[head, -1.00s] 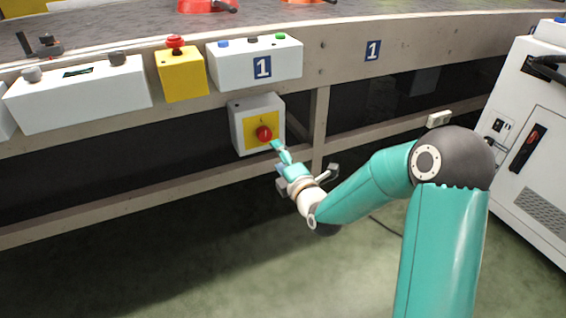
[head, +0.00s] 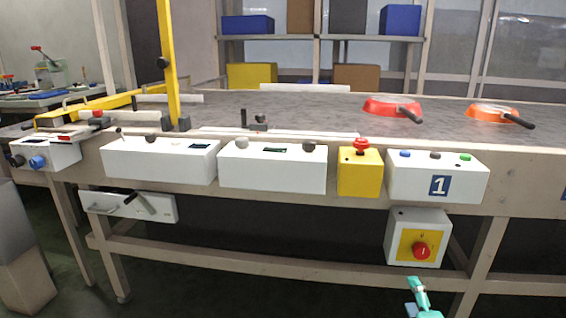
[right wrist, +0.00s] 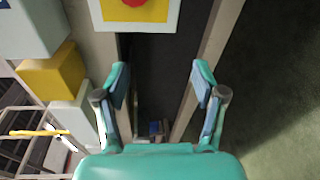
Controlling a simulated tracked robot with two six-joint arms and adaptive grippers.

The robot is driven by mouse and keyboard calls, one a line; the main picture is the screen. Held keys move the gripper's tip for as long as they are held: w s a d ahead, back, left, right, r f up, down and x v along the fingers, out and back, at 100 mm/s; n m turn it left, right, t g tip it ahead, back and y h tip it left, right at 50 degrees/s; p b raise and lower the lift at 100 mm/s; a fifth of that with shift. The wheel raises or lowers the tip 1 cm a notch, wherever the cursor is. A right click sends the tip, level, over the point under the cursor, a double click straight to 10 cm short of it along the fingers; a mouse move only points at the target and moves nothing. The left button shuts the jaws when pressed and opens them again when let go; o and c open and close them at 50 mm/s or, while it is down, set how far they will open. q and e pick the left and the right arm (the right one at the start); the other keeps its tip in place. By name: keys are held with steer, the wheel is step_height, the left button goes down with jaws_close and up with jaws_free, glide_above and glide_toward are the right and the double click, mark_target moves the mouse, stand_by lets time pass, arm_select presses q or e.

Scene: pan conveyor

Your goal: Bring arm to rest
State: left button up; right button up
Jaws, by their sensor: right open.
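My right gripper (head: 416,290) shows at the bottom edge of the head view, just below the white switch box (head: 397,222) with its yellow plate and red rotary knob (head: 421,250). Most of my right arm is out of the picture. In the right wrist view the right gripper (right wrist: 160,70) has its two teal fingers spread apart with nothing between them. The switch box's yellow plate (right wrist: 152,12) lies beyond the fingertips at the top there, apart from them. My left gripper is not in view.
A grey conveyor (head: 300,115) carries a red pan (head: 385,105) and an orange pan (head: 492,110). Along its front edge are white control boxes (head: 272,168) and a yellow box with a red button (head: 360,172). A beam (head: 300,275) runs below. Open floor shows in the wrist view.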

steer(key=s+a+f+m+g+y+p, duration=0.2)
steer(key=s+a+f+g, duration=0.2)
steer(key=a+f, duration=0.45)
steer(key=s+a+f+m+g+y+p, duration=0.2)
steer(key=s+a+f+g+y, duration=0.15)
steer(key=a+f, duration=0.45)
steer(key=s+a+f+m+g, duration=0.3)
steer(key=s+f+m+g, duration=0.15)
steer(key=s+m, duration=0.4)
steer(key=s+a+f+m+g, duration=0.2)
steer(key=s+f+m+g, duration=0.25)
steer(key=s+m, duration=0.4)
step_height(320, 180, up, 38)
steer(key=n+p, duration=0.1)
steer(key=p, duration=3.7)
steer(key=shift+s+y+p, duration=0.3)
steer(key=shift+s+y, duration=0.1)
steer(key=shift+y, duration=0.05)
steer(key=shift+a+t, duration=0.1)
steer(key=shift+t, duration=0.15)
steer(key=shift+c, duration=0.2)
